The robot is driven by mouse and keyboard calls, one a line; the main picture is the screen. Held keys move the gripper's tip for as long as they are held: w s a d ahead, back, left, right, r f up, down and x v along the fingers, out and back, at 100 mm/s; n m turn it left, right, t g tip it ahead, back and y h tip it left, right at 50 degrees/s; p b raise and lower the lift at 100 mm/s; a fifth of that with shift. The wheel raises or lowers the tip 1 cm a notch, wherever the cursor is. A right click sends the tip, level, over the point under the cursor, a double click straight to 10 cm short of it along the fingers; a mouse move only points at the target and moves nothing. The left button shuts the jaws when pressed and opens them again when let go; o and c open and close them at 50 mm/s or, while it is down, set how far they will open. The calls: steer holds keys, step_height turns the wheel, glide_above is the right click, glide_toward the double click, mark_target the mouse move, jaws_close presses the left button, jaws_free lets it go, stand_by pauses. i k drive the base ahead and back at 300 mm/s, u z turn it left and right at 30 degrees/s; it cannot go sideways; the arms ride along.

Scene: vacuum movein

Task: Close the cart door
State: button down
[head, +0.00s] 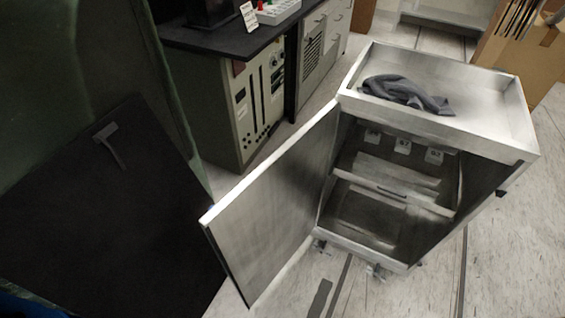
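The metal cart (385,252) stands on casters at the right of the head view. Its door (275,203) is hinged at the cart's left front edge and stands wide open, swung out toward the lower left. The open inside shows a shelf (385,190) and several small white labelled pieces under the top. A dark grey cloth (405,92) lies in the tray on top of the cart. My gripper is not in view.
A dark bench with a grey instrument cabinet (262,98) stands behind the door. A large dark panel (110,225) with a handle fills the left. A cardboard box (520,55) is at the back right. Floor (500,265) is clear in front and right of the cart.

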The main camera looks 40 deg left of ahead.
mark_target(254, 231)
steer(key=i, duration=0.65)
steer(key=u, duration=3.2)
